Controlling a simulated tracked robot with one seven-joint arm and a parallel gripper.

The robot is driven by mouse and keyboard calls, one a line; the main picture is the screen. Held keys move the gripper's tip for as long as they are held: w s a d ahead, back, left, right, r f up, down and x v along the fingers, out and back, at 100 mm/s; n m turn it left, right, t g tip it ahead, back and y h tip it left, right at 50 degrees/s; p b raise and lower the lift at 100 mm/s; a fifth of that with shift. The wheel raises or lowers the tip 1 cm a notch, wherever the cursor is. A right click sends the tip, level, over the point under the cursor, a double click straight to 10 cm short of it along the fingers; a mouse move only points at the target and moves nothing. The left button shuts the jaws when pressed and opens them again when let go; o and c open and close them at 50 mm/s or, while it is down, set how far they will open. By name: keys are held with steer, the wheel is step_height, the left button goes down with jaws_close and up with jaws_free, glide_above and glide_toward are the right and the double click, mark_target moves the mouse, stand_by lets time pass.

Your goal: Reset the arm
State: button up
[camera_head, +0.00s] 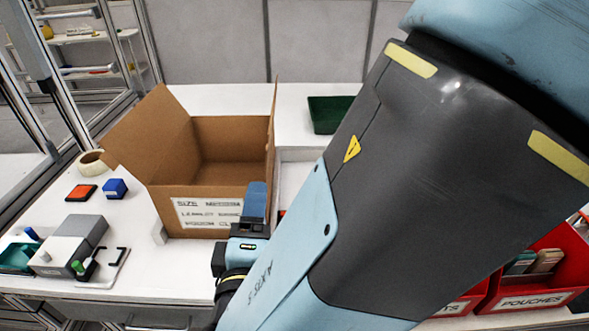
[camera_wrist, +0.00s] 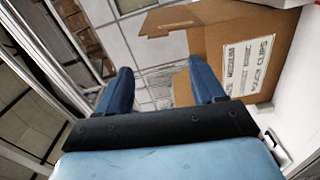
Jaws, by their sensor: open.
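My gripper shows in the wrist view (camera_wrist: 162,82) with its two blue fingers apart and nothing between them. In the head view my gripper (camera_head: 255,200) stands in front of the right part of an open cardboard box, near its front wall. My arm covers much of the right side of the head view and hides part of the table. The cardboard box (camera_head: 165,150) has its flaps up, a printed label on its front, and no contents that I can see. It also shows beyond the right finger in the wrist view (camera_wrist: 212,50).
The white table (camera_head: 150,262) holds a tape roll (camera_head: 91,163), an orange-topped pad (camera_head: 81,193), a blue block (camera_head: 115,188) and a grey device (camera_head: 70,245) at left. A green tray (camera_head: 328,114) lies behind. Red bins (camera_head: 545,270) stand at right. Metal framing rises at left.

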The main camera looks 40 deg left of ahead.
steer(key=shift+s+d, duration=0.4)
steer(key=shift+s, duration=0.15)
